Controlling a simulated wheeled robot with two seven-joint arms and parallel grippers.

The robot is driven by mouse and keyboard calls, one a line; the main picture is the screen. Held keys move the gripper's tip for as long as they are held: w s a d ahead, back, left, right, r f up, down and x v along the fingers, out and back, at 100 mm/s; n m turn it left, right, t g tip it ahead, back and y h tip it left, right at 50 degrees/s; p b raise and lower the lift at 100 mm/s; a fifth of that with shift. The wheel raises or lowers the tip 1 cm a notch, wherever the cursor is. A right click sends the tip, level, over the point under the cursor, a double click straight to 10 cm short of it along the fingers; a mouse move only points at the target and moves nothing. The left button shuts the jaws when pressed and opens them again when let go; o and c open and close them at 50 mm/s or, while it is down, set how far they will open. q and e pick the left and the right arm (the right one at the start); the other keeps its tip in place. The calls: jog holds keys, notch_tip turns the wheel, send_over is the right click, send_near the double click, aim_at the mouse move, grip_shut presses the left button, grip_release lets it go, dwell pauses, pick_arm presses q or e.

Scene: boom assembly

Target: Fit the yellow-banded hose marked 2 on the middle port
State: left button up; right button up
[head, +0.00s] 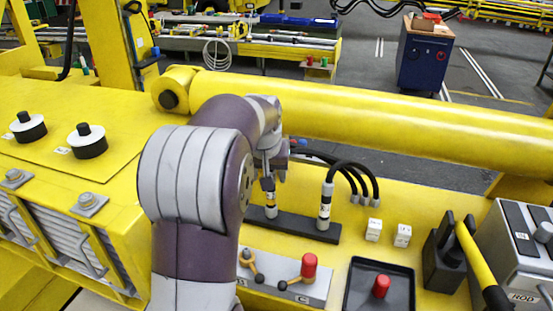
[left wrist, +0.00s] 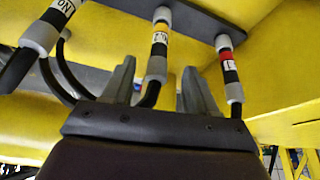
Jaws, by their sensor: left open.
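The yellow-banded hose (left wrist: 158,48) stands in the middle of three hoses in the left wrist view. Its grey end meets the dark port block (left wrist: 195,28); I cannot tell how deep it sits. A red-banded hose (left wrist: 229,66) is to its right, and a white-labelled hose (left wrist: 52,22) to its left. My left gripper (left wrist: 157,68) is open, with one finger on each side of the yellow-banded hose. In the head view, my left gripper (head: 270,178) is above the port block (head: 300,228), and my arm hides the block's left end. My right gripper is not in view.
A white-labelled hose (head: 325,203) stands on the block's right. Two white cubes (head: 388,232), a black tray (head: 352,297) with a red-topped part, and a lever panel (head: 278,272) are nearby. A large yellow cylinder (head: 400,122) runs behind. A yellow-handled lever (head: 478,258) is at right.

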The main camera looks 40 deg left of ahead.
aim_at(270, 194)
pick_arm(q)
jog(key=x, duration=0.7)
jog(key=shift+w+f, duration=0.2)
jog(key=shift+w, duration=0.15)
jog(key=shift+s+r, duration=0.1)
jog(key=shift+s, duration=0.2)
grip_shut()
